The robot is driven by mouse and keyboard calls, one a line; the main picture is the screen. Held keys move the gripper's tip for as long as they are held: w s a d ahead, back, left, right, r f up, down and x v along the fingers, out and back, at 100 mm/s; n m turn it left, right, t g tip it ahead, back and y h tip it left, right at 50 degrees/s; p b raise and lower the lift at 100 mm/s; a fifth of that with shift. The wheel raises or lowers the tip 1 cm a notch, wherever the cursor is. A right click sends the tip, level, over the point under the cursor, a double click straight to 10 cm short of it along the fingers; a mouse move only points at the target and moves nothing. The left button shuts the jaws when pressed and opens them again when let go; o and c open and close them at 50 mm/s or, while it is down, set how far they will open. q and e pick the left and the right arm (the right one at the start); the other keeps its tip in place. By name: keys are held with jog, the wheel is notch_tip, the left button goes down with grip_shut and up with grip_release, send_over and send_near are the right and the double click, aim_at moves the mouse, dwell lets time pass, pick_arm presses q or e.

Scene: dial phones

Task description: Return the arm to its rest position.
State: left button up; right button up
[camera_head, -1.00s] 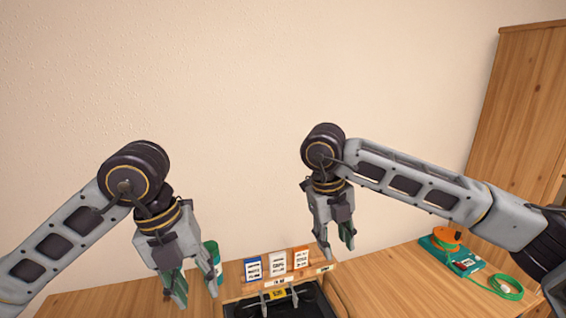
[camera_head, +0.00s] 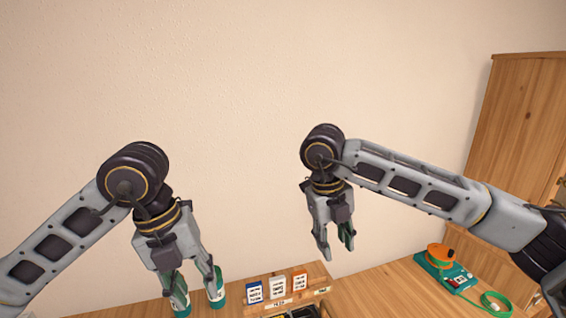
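My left gripper (camera_head: 195,286) points down at the lower left, its fingers apart and nothing visible held between them. My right gripper (camera_head: 335,246) hangs in front of the bare wall, right of the middle. Its fingers are spread and empty, with a gap between them. Both arms are raised, bent at dark round joints.
A wooden rack (camera_head: 318,275) with blue, white and orange labelled cards stands at bottom centre. A black item in front is mostly cut off. An orange-and-teal device (camera_head: 441,262) with a green cable sits on the table at right. A wooden cabinet (camera_head: 510,150) stands far right.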

notch_tip(320, 180, up, 6)
jog(key=p, duration=0.5)
jog(key=shift+r+p, duration=0.15)
jog(key=shift+p, duration=0.15)
jog(key=shift+r+p, duration=0.4)
jog(key=shift+r, duration=0.05)
